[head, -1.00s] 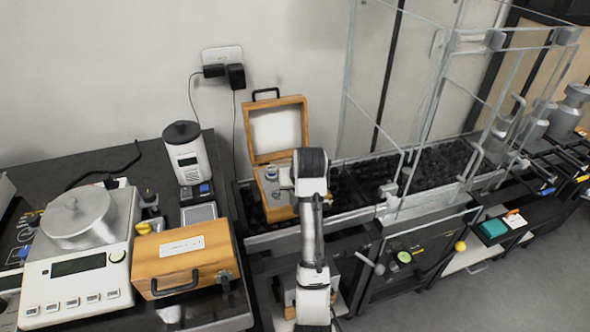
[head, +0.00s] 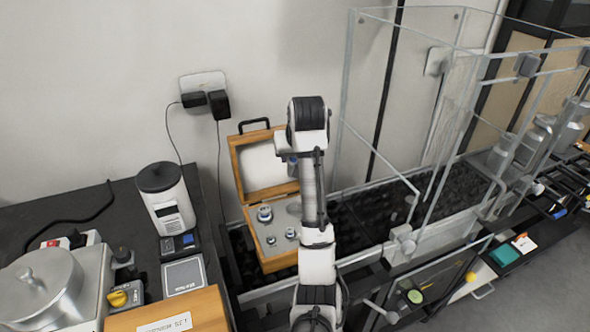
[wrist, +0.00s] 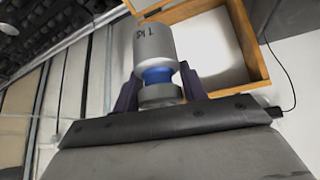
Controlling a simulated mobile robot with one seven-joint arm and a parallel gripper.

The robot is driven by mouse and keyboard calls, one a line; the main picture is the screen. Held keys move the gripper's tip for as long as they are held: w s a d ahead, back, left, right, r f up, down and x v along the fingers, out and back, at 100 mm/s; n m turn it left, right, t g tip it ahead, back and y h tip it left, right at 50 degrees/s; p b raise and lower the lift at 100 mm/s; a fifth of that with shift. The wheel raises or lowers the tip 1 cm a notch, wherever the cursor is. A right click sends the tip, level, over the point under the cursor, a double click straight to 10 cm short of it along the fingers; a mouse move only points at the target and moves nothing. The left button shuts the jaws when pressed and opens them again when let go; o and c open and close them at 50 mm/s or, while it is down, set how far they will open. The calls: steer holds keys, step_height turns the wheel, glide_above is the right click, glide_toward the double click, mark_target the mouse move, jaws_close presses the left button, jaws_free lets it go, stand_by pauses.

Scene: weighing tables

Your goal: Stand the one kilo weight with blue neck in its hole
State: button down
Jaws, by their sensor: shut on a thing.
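The one kilo weight (wrist: 155,48), a grey metal cylinder with a blue neck and dark lettering, is between the two dark fingers of my gripper (wrist: 158,88) in the wrist view. My gripper is shut on it around the neck and knob end. In the head view my gripper (head: 292,166) is mostly hidden by my arm, at the right side of the open wooden weight box (head: 262,262). The box holds several smaller metal weights, including one with a blue ring (head: 265,214). A round grey spot shows beside my arm; I cannot tell whether it is the hole.
The box's open lid (head: 240,160) stands upright at its back. A glass-walled frame (head: 345,110) rises to the right.

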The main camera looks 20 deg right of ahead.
steer(key=shift+s+a+f+p, duration=0.15)
steer(key=shift+f+p, duration=0.45)
steer(key=shift+f, duration=3.5)
steer(key=shift+s+d+f+p, duration=0.1)
steer(key=shift+f+p, duration=0.5)
steer(key=shift+f, duration=3.5)
steer(key=c, duration=1)
jaws_free()
steer(key=shift+w+f, duration=0.1)
steer(key=shift+f, duration=0.25)
steer(key=shift+o, duration=1)
steer(key=shift+r, duration=0.25)
steer(key=shift+r, duration=0.3)
steer(key=d+b+v, duration=0.1)
steer(key=v, duration=1)
steer(key=shift+a+r+b, duration=0.3)
steer(key=shift+a, duration=0.2)
